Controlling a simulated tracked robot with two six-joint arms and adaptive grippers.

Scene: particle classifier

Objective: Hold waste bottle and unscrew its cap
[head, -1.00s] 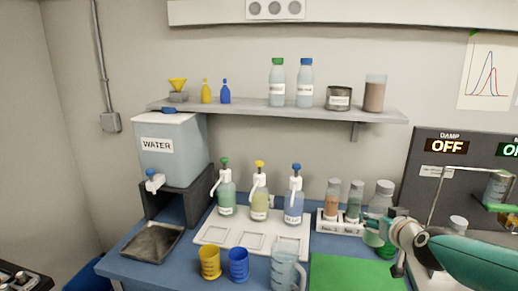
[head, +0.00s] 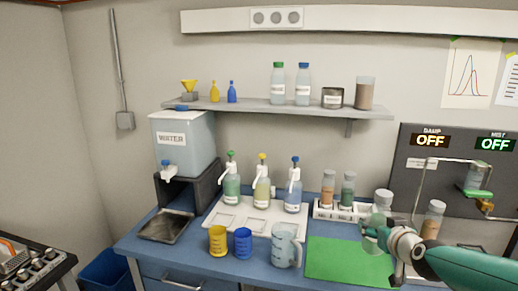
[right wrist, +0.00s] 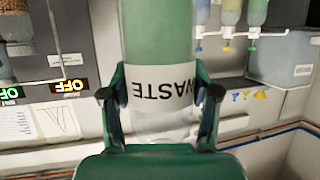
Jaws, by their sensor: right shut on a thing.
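The waste bottle is a clear bottle with a pale cap (head: 383,195). In the right wrist view its body (right wrist: 160,45) is filled with pale green, and its white label reads WASTE upside down. My right gripper (right wrist: 160,100) is shut on the bottle, with one green finger on each side at the label. In the head view my right gripper (head: 377,238) comes in from the right and partly hides the bottle's body, above the right edge of the green mat. The cap is out of the right wrist view. My left gripper is in neither view.
A white rack (head: 340,213) with two small bottles stands left of the waste bottle. Another bottle (head: 433,220) stands to its right, near the dark panel (head: 450,185). The green mat (head: 335,262) is bare. A clear jug (head: 285,247) stands left of the mat.

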